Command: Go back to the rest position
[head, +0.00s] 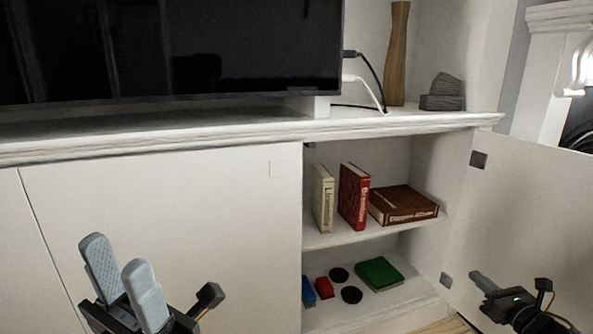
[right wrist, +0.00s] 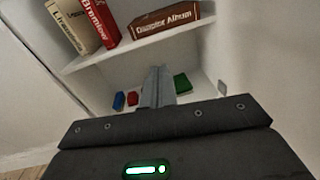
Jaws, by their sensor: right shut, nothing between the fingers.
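My left gripper (head: 117,252) is at the lower left in the head view, in front of the closed white cabinet door (head: 170,220). Its two grey fingers are apart with nothing between them. My right gripper (head: 478,278) is at the lower right in the head view, in front of the inner face of the open cabinet door (head: 530,220). In the right wrist view its fingers (right wrist: 157,75) are together and empty, pointing toward the open cabinet. They hide part of the lower shelf there.
The upper shelf holds a cream book (head: 323,198), a red book (head: 354,196) and a brown album (head: 403,204). The lower shelf holds a green box (head: 380,273), dark discs (head: 351,295), and small red (head: 325,288) and blue (head: 308,291) items. A television (head: 180,50) stands above.

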